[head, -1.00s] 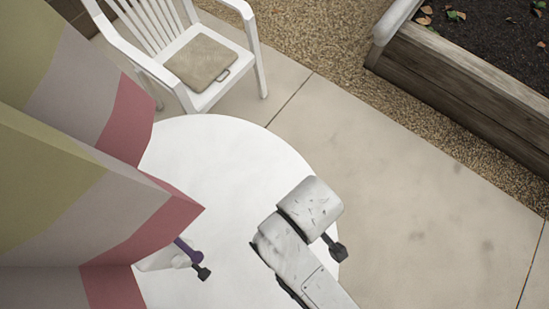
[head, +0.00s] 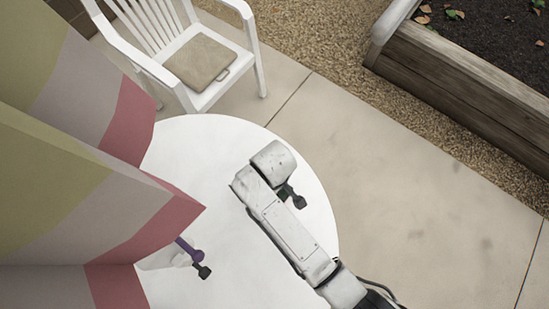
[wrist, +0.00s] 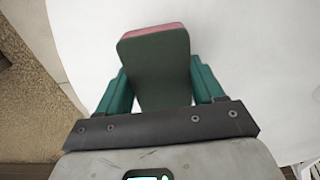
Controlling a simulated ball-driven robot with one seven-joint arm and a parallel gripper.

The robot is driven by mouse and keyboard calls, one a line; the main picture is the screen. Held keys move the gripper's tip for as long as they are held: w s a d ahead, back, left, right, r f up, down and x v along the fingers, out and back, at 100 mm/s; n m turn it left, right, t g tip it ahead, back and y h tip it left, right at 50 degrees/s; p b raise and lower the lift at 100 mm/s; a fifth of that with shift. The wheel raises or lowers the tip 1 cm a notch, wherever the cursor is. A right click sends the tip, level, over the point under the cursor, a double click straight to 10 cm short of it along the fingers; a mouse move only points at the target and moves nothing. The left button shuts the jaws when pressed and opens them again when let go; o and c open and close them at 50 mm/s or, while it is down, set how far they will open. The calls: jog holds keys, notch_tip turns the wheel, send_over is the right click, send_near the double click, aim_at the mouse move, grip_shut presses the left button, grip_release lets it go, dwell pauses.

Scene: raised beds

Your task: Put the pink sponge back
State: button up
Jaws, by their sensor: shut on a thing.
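The pink sponge (wrist: 157,32) is in my gripper (wrist: 157,75) in the wrist view. It shows a broad dark green face and a pink edge at its far end. The teal fingers are shut on its two sides. My gripper holds it over the round white table (head: 215,150). In the head view the sponge cannot be made out, and my arm hides most of the gripper.
A striped canopy-like shape (head: 75,170) blocks the left of the head view. Beside its edge, a purple thing (head: 188,248) shows on the table, partly hidden. A white chair (head: 255,60) with a beige cushion (head: 200,62) stands behind. A wooden raised bed (head: 465,85) is at right.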

jog(key=shift+f, duration=0.5)
jog(key=o, duration=1)
jog(key=shift+f, duration=0.1)
notch_tip(320, 180, up, 12)
